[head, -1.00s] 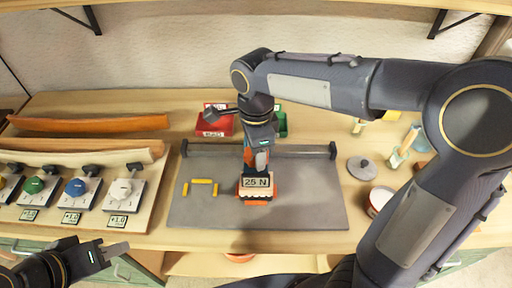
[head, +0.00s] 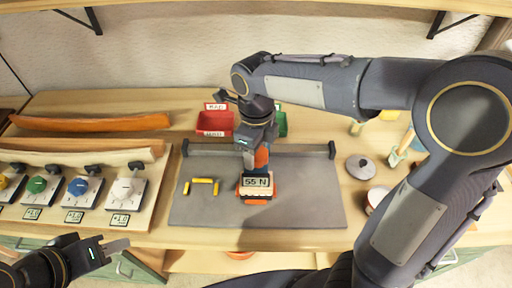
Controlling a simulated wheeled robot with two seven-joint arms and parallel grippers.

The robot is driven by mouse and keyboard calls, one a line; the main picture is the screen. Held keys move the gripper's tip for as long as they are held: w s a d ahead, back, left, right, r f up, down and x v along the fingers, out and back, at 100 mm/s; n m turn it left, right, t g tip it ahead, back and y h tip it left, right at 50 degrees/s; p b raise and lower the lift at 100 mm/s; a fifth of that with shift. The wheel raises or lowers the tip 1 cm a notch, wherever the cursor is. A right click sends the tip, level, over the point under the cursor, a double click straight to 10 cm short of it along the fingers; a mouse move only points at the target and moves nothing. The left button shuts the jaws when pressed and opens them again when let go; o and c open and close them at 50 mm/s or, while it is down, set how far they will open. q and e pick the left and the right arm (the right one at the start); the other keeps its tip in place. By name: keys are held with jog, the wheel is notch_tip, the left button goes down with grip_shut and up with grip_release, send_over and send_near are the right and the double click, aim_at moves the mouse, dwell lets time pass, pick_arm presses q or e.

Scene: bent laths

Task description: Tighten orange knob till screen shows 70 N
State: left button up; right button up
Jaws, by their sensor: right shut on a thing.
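The screen (head: 257,182) reads 55 N. It is on the front of a small orange device (head: 257,196) on the grey mat (head: 310,205). My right gripper (head: 257,160) points down just behind the screen and is shut on the orange knob (head: 261,157), which shows only in part between the fingers. My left gripper (head: 116,246) is at the lower left, away from the device. Its fingers look close together, but I cannot tell whether they are shut.
Yellow pieces (head: 202,182) lie on the mat left of the device. A red bin (head: 215,122) and a green bin (head: 281,124) stand behind it. A board with several knobs (head: 125,190) is at left. A grey lid (head: 360,168) lies at right.

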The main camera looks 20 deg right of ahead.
dwell(0.3)
jog(key=o, duration=1)
notch_tip(320, 180, up, 8)
jog(key=shift+f, duration=0.1)
dwell(0.4)
